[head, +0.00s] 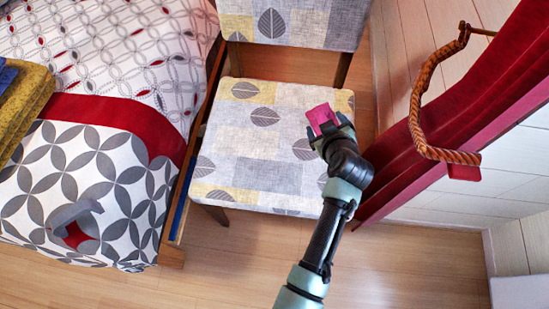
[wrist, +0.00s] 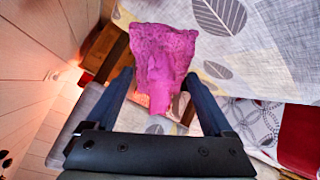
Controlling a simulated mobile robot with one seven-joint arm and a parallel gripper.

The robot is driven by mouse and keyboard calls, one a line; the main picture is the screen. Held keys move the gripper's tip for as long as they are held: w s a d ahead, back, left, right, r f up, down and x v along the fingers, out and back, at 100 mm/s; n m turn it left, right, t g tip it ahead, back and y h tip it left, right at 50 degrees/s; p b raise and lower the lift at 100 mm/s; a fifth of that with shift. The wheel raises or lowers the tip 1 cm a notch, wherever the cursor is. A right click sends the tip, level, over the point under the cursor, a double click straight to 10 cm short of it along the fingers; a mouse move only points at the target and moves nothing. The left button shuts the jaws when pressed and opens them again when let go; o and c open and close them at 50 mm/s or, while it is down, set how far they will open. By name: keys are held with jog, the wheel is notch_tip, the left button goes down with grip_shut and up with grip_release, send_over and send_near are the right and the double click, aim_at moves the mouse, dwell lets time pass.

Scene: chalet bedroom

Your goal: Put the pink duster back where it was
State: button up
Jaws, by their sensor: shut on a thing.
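The pink duster (head: 321,116) is a small crumpled cloth. In the head view it shows at the tip of my gripper (head: 328,134), in front of the right part of the chair seat (head: 240,140). In the wrist view the duster (wrist: 165,52) spreads beyond the fingers of my gripper (wrist: 158,85), its narrow end between them. My gripper is shut on it. In the wrist view the duster overlaps the edge of the patterned seat. I cannot tell whether it touches the seat.
A bed (head: 100,150) with patterned bedding stands left of the chair, with a yellow folded cloth (head: 25,100) and a grey object (head: 75,222) on it. A red curtain (head: 450,125) with a rope tieback (head: 418,120) hangs close to the right. Most of the seat is clear.

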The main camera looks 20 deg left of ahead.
jog(key=s+a+f+n+g+y+b, duration=0.2)
jog(key=s+a+n+g+b, duration=0.15)
jog(key=a+n+g, duration=0.2)
jog(key=r+n+g+h+b, duration=0.2)
jog(key=n+g+b, duration=0.2)
jog(key=n+g, duration=0.1)
send_over(269, 167)
jog(key=d, duration=0.1)
jog(key=f+b, duration=0.1)
jog(key=f, duration=0.2)
jog(key=f+b, duration=0.1)
jog(key=f, duration=0.2)
jog(key=f+b, duration=0.2)
jog(key=f, duration=0.1)
jog(key=shift+w+d+f, duration=0.15)
jog(key=shift+d+f, duration=0.1)
jog(key=shift+f, duration=0.05)
jog(key=o, duration=1.1)
jog(key=shift+c, duration=0.2)
jog(key=shift+r, duration=0.1)
jog(key=p+v, duration=0.5)
jog(key=v, duration=0.7)
jog(key=shift+p, duration=0.3)
